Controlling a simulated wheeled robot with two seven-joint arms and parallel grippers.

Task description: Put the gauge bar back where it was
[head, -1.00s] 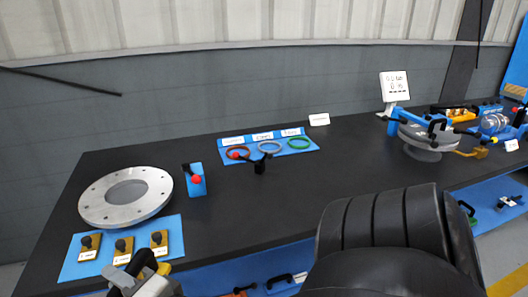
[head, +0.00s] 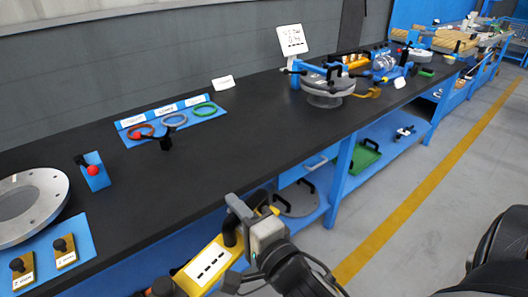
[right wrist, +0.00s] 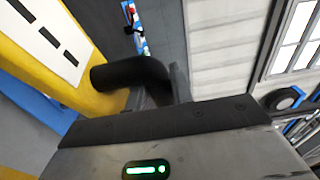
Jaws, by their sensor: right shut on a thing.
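The gauge bar, which I take to be the yellow bar (head: 207,265) with a white label and black slots, is at the lower middle of the head view. My right gripper (head: 240,220) is shut on its black handle, in front of the bench's front edge. The right wrist view shows the yellow bar (right wrist: 50,45) at the left and the black handle (right wrist: 130,75) at the jaws. The far end of the bar runs down near the bottom edge of the head view. My left gripper is not in view.
The black bench top (head: 210,160) is clear in its middle. A flanged ring (head: 45,190), a blue stand with a red knob (head: 93,172) and a holder with coloured rings (head: 170,120) stand on it. A lower shelf holds a grey disc (head: 297,200) and a green tray (head: 362,157).

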